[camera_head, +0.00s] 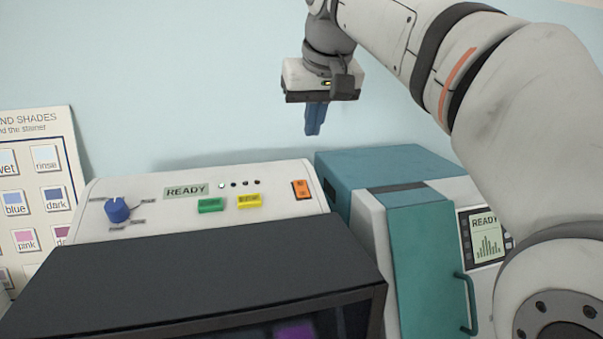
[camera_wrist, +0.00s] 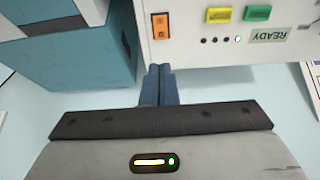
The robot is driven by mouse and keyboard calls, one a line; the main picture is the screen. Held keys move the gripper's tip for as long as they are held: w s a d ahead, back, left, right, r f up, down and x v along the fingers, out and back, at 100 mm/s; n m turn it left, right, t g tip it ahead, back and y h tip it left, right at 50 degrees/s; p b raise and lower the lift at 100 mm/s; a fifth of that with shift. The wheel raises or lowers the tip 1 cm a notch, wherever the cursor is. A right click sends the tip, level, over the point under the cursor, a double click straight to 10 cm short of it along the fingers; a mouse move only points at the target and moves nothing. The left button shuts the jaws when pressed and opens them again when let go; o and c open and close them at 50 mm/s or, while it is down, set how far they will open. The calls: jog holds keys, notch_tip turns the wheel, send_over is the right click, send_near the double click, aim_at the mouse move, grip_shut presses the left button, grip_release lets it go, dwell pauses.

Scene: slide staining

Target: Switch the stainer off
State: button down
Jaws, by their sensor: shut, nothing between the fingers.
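The stainer is the white machine with a sloped panel (camera_head: 270,178) and a dark front. Its panel carries a blue knob (camera_head: 117,210), a READY display (camera_head: 186,190), a green button (camera_head: 211,205), a yellow button (camera_head: 249,201) and an orange rocker switch (camera_head: 301,189) at the right end. The first of several small lamps is lit. My gripper (camera_head: 313,132) is shut and empty, with blue fingers pointing down, above and behind the panel's right end. In the wrist view, the fingertips (camera_wrist: 159,68) are just below the orange switch (camera_wrist: 161,25) in the picture; contact is not visible.
A teal and white machine (camera_head: 425,250) with its own READY screen (camera_head: 484,235) and a door handle stands close on the right. A shade chart (camera_head: 35,185) leans at the left. Free space lies above the panel, before the pale blue wall.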

aim_at(302, 184)
jog(key=p+x, duration=0.1)
jog(key=x, duration=1.2)
jog(key=shift+f, duration=0.1)
jog(key=shift+w+f, duration=0.1)
jog(key=shift+f, duration=0.1)
jog(key=shift+w+a+f, duration=0.1)
jog(key=shift+w+f, duration=0.05)
jog(key=shift+f, duration=0.1)
jog(key=shift+r, duration=0.1)
